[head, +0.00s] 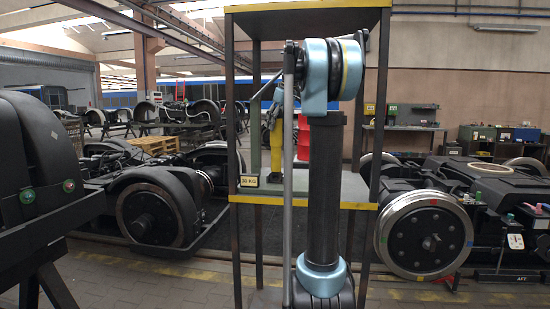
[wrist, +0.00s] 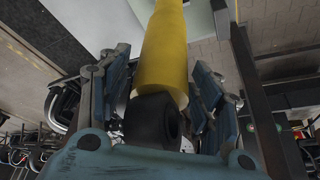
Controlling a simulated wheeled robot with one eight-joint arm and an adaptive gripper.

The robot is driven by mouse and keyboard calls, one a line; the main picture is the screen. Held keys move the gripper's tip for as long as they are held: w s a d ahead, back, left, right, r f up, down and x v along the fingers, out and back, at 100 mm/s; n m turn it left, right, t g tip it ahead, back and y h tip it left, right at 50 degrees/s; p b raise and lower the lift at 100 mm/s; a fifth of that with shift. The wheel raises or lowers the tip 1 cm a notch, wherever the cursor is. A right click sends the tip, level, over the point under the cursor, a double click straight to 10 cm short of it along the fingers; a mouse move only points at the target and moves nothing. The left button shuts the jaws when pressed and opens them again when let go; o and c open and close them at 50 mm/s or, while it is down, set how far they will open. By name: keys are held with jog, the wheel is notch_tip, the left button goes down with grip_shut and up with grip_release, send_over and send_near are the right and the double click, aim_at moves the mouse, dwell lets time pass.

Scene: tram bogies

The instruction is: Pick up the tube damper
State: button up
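The tube damper is a yellow cylinder (wrist: 163,50) with a black eye end. In the wrist view it runs up from between my fingers, its black eye close to my palm. My gripper (wrist: 162,75) has one finger on each side of the damper, both very close to it. I cannot tell whether the fingers press on it. In the head view the yellow damper (head: 276,132) is upright and slightly tilted inside the rack, partly hidden by a grey bar. Most of my gripper is hidden there behind my arm.
The rack has a yellow-edged shelf (head: 320,201), dark posts and a weight label (head: 249,181). A green-grey post (head: 256,120) and a red object (head: 303,138) are close to the damper. Bogies with wheels (head: 152,217) (head: 424,235) stand on either side. A workbench (head: 402,127) is behind.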

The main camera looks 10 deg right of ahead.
grip_shut()
